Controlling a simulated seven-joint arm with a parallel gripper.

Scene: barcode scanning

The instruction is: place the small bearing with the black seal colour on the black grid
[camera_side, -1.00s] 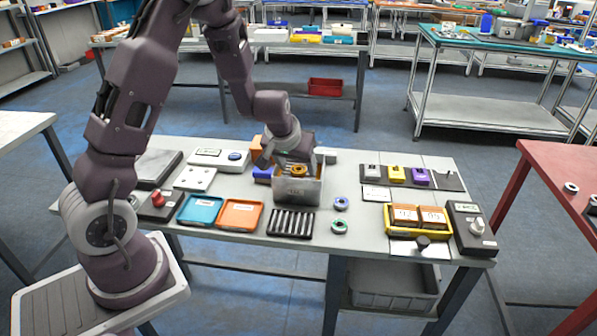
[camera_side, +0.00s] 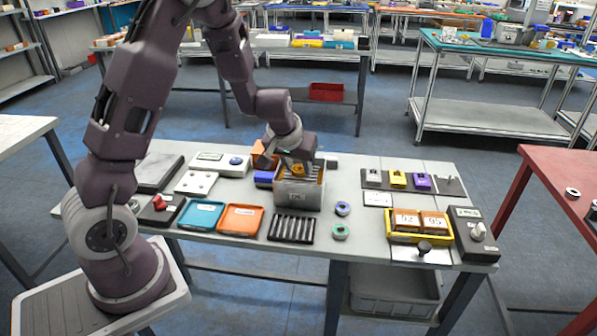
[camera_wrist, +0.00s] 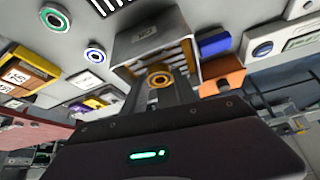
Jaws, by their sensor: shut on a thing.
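My gripper (camera_side: 297,169) points down at the open top of a grey metal bin (camera_side: 298,196). It is shut on a small bearing with an orange-yellow seal (camera_wrist: 160,78), seen between the fingers in the wrist view; no black seal shows on it. The bin's slotted inside is partly hidden by the gripper. The black grid (camera_side: 291,229), with light bars, lies in front of the bin at the table's front edge. A blue-sealed bearing (camera_side: 342,208) and a green-sealed bearing (camera_side: 339,231) lie right of the grid.
A teal tray (camera_side: 202,215) and an orange tray (camera_side: 241,219) lie left of the grid. A yellow tray with numbered boxes (camera_side: 420,224) stands at right. Blue (camera_side: 264,177) and orange blocks stand close left of the bin.

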